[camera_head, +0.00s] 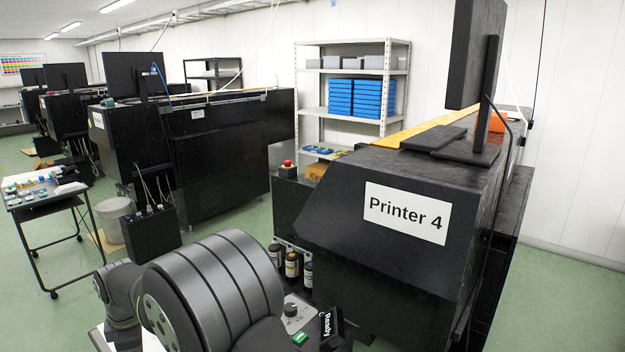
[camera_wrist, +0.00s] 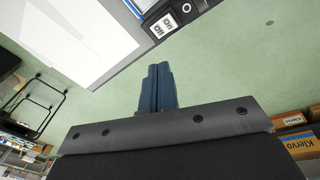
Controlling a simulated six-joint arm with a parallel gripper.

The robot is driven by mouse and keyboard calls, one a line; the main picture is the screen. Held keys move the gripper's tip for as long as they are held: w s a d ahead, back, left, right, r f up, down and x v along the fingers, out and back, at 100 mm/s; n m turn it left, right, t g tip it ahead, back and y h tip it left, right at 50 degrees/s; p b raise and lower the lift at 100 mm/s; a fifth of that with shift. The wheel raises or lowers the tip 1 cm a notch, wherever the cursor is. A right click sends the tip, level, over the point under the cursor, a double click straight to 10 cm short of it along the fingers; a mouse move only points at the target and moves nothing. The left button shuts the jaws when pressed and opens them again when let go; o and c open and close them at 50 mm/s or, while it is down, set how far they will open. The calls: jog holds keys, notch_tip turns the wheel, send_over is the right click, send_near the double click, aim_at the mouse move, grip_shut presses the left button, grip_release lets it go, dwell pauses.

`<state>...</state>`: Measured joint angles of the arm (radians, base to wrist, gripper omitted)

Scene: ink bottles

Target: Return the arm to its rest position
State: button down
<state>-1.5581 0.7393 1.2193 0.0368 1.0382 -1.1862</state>
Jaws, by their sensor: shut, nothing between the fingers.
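My gripper (camera_wrist: 157,88) shows in the wrist view. Its two blue fingers are together, with nothing between them. They are over the green floor, close to a white surface's edge in the picture. In the head view my arm fills the lower middle, and my gripper cannot be made out there. Several ink bottles (camera_head: 291,264) stand in a row at the front of the machine labelled Printer 4 (camera_head: 405,213), apart from my gripper.
A white surface (camera_wrist: 75,35) with a switch panel (camera_wrist: 165,23) lies at the wrist view's top. Cardboard boxes (camera_wrist: 300,142) are at lower right. A black cart (camera_head: 47,200) stands at the head view's left.

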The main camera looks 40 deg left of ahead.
jog(key=shift+d+r+n, duration=0.2)
jog(key=shift+r+n, duration=0.15)
jog(key=shift+n, duration=0.25)
jog(key=c, duration=0.9)
grip_release()
jog(key=o, duration=0.4)
jog(key=shift+w, duration=0.15)
jog(key=o, duration=0.5)
jog(key=w+d+r+n, duration=0.1)
jog(key=w+r, duration=0.3)
jog(key=w, duration=0.4)
jog(key=shift+d+r+g+y, duration=0.2)
jog(key=shift+d+g+y, duration=0.1)
jog(key=shift+d, duration=0.5)
jog(key=w+d+r+n+g+y, duration=0.1)
jog(key=w+d+r+n, duration=0.1)
jog(key=w+d+r, duration=0.3)
jog(key=w+d+r+n+y, duration=0.1)
jog(key=w+d+r, duration=0.2)
jog(key=w, duration=0.4)
jog(key=x, duration=1)
jog(key=v, duration=0.9)
jog(key=shift+w+r, duration=0.25)
jog(key=shift+r, duration=0.1)
